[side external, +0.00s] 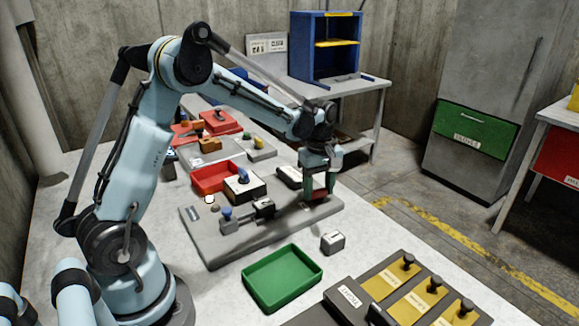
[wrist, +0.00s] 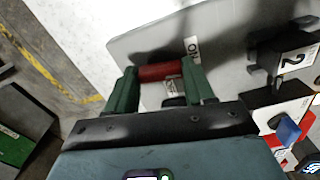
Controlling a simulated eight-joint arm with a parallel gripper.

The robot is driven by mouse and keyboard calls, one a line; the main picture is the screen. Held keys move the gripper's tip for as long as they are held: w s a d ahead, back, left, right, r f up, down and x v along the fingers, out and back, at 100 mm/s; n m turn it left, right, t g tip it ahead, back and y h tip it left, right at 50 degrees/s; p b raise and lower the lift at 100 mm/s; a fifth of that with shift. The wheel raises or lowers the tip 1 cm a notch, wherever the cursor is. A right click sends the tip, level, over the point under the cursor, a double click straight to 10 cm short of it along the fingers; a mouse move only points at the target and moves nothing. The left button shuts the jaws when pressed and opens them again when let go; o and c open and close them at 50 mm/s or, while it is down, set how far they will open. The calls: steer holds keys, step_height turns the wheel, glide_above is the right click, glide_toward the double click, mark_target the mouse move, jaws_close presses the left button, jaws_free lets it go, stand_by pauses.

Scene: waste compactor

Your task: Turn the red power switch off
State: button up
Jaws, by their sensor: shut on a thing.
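The red power switch shows as a red bar (wrist: 160,73) in the wrist view, lying between the two green fingers of my gripper (wrist: 161,80). My gripper is shut on this bar, with a finger at each end. In the side external view, my gripper (side external: 319,186) is at the right end of the grey base plate (side external: 212,255), and a bit of red (side external: 320,194) shows between the fingers. The fingers and wrist hide most of the switch, and its on or off position cannot be told. A small white label (wrist: 191,48) is beside it.

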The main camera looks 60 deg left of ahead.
mark_target(318, 189)
steer(key=m, duration=1.2)
steer(key=shift+m, duration=1.9)
steer(key=o, duration=1)
steer(key=shift+o, duration=0.2)
steer(key=shift+r, duration=0.1)
step_height(318, 189, up, 12)
